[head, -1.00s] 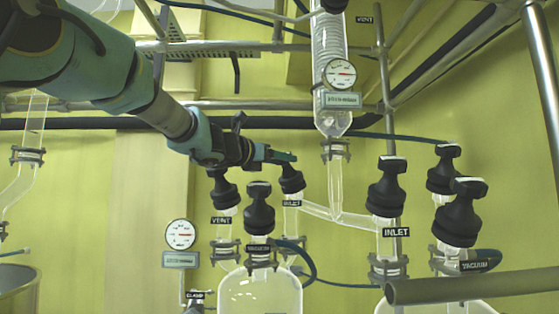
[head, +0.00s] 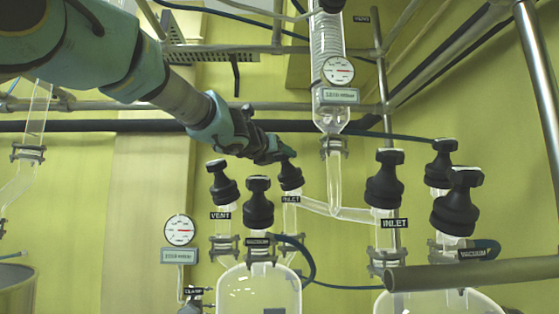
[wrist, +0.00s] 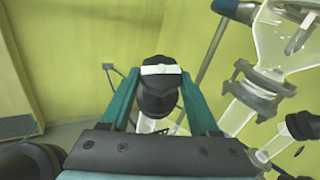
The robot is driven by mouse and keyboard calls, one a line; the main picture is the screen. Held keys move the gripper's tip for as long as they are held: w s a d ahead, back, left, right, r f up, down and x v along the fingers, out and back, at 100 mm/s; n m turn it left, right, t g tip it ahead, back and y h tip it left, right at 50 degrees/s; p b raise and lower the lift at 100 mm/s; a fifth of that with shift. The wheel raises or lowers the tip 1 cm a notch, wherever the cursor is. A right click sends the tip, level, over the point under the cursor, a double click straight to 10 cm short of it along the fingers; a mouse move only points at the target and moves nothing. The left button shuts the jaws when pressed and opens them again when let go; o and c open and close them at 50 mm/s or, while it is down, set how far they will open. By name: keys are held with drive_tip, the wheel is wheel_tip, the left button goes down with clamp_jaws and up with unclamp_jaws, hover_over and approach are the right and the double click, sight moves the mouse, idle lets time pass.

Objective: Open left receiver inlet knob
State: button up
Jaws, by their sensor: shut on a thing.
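The left receiver's inlet knob (head: 290,178) is black and sits on a glass neck with an INLET label (head: 291,199), above the left receiver (head: 259,286). My gripper (head: 286,154) is at the top of this knob in the head view. In the wrist view the teal fingers of my gripper (wrist: 159,76) are on both sides of the black knob (wrist: 158,98), which has a white stripe across its top. The gripper is shut on the knob's top grip. The knob's lower part is partly hidden in the wrist view.
The VENT knob (head: 222,182) and the vacuum knob (head: 258,204) stand close by on the left receiver. The right inlet knob (head: 385,180) is further right. A glass condenser (head: 329,50) with a gauge (head: 338,71) hangs above right. Metal rails (head: 80,106) run behind.

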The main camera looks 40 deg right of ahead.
drive_tip(key=shift+s+n+t+y, duration=0.1)
drive_tip(key=shift+n+t+y, duration=0.2)
drive_tip(key=shift+n+t, duration=0.15)
drive_tip(key=shift+n+t+b, duration=0.35)
drive_tip(key=shift+n, duration=0.2)
drive_tip(key=shift+d+n+t+y, duration=0.1)
drive_tip(key=shift+n+t+y, duration=0.5)
drive_tip(key=shift+n+y, duration=0.15)
drive_tip(key=shift+s+r+n, duration=0.1)
drive_tip(key=shift+s+n, duration=0.05)
drive_tip(key=shift+n, duration=0.2)
drive_tip(key=n+t+y, duration=0.2)
drive_tip(key=shift+s+d+r+n+y, duration=0.15)
drive_tip(key=shift+d+n+y, duration=0.1)
drive_tip(key=shift+n, duration=0.15)
drive_tip(key=n+y+p, duration=0.1)
drive_tip(key=n+t+y+p, duration=0.1)
drive_tip(key=n+p, duration=0.1)
drive_tip(key=n+y+p, duration=0.1)
drive_tip(key=y, duration=0.1)
drive_tip(key=shift+s+d+r+p, duration=0.15)
drive_tip(key=shift+r+p, duration=0.1)
drive_tip(key=shift+p, duration=0.15)
drive_tip(key=shift+f+n+t+y+p, duration=0.1)
drive_tip(key=shift+n+t+y+p, duration=0.2)
drive_tip(key=shift+n+y+p, duration=0.7)
drive_tip(key=shift+f+n, duration=0.1)
drive_tip(key=shift+n, duration=0.2)
